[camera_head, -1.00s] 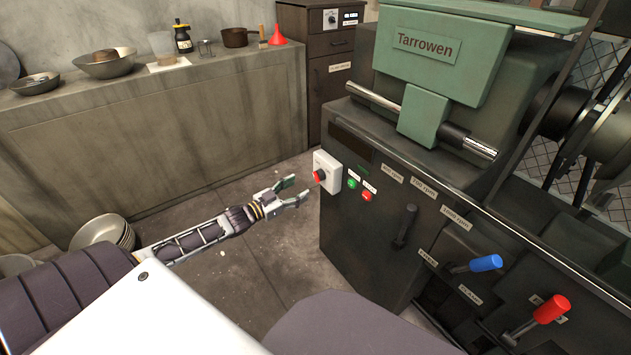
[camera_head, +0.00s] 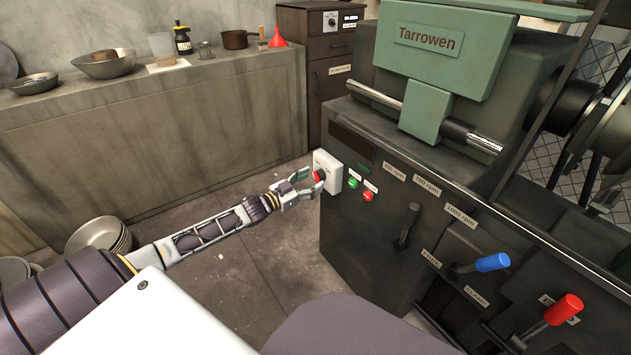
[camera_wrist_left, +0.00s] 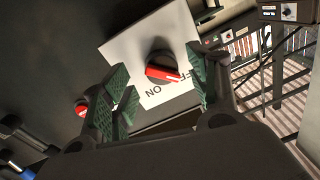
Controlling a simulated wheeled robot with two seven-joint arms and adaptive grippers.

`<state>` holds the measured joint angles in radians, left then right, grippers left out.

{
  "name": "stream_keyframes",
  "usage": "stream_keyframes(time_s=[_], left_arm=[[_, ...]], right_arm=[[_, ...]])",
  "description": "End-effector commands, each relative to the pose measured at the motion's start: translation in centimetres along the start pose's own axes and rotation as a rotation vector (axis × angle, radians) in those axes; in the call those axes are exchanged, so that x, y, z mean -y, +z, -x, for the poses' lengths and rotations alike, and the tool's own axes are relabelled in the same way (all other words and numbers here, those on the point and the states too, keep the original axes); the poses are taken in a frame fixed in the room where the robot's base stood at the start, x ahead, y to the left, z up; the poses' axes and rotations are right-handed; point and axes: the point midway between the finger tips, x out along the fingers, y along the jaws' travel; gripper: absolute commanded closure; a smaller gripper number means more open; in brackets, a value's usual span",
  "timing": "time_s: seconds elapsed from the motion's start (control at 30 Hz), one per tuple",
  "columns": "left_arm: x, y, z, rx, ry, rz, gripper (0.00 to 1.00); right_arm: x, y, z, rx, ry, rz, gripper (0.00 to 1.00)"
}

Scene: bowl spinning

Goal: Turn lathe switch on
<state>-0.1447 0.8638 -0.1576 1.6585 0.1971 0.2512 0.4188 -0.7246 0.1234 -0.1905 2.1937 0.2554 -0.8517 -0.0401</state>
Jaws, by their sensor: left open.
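The lathe switch is a black rotary knob with a red pointer (camera_wrist_left: 163,70) on a white plate (camera_wrist_left: 122,48), labelled with OFF and ON in the left wrist view. In the head view the white switch plate (camera_head: 333,172) sits on the near left corner of the dark lathe (camera_head: 360,240). My left gripper (camera_head: 313,180) is at the plate with its fingers on either side of the knob. In the left wrist view the green-padded fingers (camera_wrist_left: 165,92) are apart, with the knob between and slightly beyond them. The red pointer lies toward the OFF lettering. My right gripper is not in view.
A green button (camera_head: 353,183) and a red button (camera_head: 368,196) are beside the plate. A black lever (camera_head: 408,226), a blue-handled lever (camera_head: 491,262) and a red-handled lever (camera_head: 563,309) stand farther right.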

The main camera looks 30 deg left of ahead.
Motion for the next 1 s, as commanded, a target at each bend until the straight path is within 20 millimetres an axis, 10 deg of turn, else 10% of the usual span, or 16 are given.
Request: stream_keyframes(time_s=[0.87, 1.0], left_arm=[[0.0, 0.0, -2.6, 0.000, 0.000, 0.000, 0.41], [0.0, 0.0, -2.6, 0.000, 0.000, 0.000, 0.55]], right_arm=[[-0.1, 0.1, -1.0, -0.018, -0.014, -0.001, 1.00], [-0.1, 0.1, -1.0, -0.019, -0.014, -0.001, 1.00]])
